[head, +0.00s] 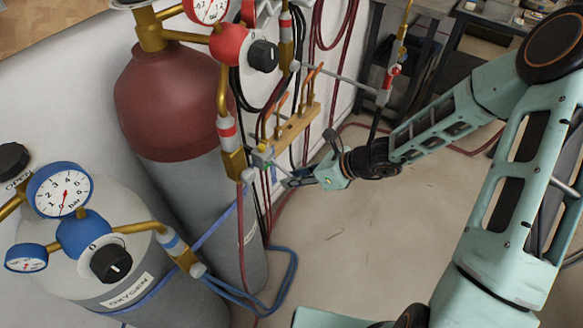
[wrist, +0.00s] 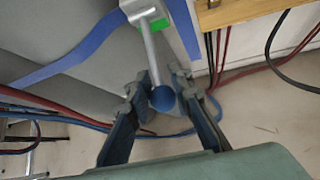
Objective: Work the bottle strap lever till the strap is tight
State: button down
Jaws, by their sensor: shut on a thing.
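The strap lever (wrist: 150,48) is a grey bar with a blue ball knob (wrist: 163,98) at its near end. Its far end meets a grey and green ratchet piece (wrist: 147,16), which shows small in the head view (head: 262,158). The blue strap (wrist: 75,52) runs across the grey bottle, and part of it shows in the head view (head: 214,221). My gripper (head: 287,182) reaches in from the right; in the wrist view its fingers (wrist: 161,88) are shut on the knob, one on each side.
A red-topped bottle (head: 170,110) and an oxygen bottle (head: 150,300) with gauges stand at the left. A wooden rail (head: 295,128) with torches is above my gripper. Red, black and blue hoses (head: 290,262) hang and lie nearby. The floor (head: 370,230) is open.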

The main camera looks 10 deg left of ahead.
jog(key=shift+s+d+r+g+h+p, duration=0.15)
jog(key=shift+r+h+p, duration=0.25)
jog(key=shift+p, duration=0.7)
jog(key=shift+w+d+r+g+h+p, duration=0.15)
jog(key=shift+r+h+p, duration=0.2)
jog(key=shift+p, duration=0.7)
jog(key=shift+s+r+p, duration=0.1)
jog(key=shift+p, duration=0.25)
jog(key=shift+h+p, duration=0.35)
jog(key=shift+p, duration=0.35)
jog(key=c, duration=1.7)
grip_release()
jog(key=v, duration=1.2)
